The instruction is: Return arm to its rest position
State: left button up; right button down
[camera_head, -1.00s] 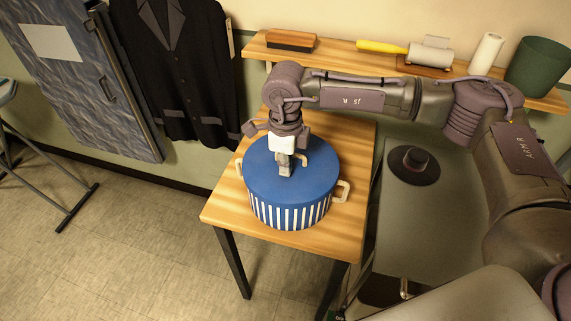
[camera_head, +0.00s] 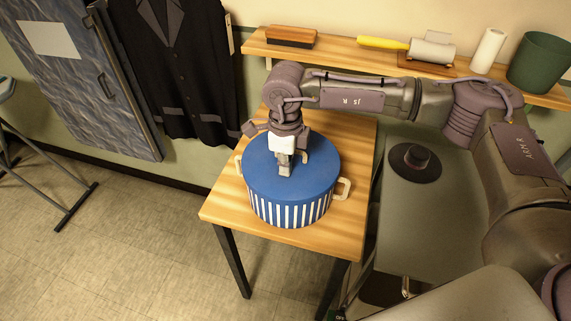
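My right arm comes in from the right and reaches across to the small wooden table (camera_head: 224,207). My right gripper (camera_head: 285,170) points down at the blue lid of a round box (camera_head: 318,180) with white stripes and side handles. The fingertips are at or just above the lid; I cannot tell whether they touch it. The fingers are small and partly hidden by the wrist, so I cannot tell whether they are open or shut. My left gripper is not in view.
A wooden shelf (camera_head: 345,56) behind my arm holds a brush (camera_head: 291,37), a lint roller (camera_head: 432,50), a white roll (camera_head: 488,50) and a green bin (camera_head: 540,64). A dark jacket (camera_head: 178,70) hangs left. A dark hat-like object (camera_head: 415,163) lies right of the table.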

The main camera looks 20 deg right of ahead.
notch_tip(320, 180, up, 8)
jog(key=p, duration=0.3)
dwell(0.6)
jog(key=shift+f, duration=0.1)
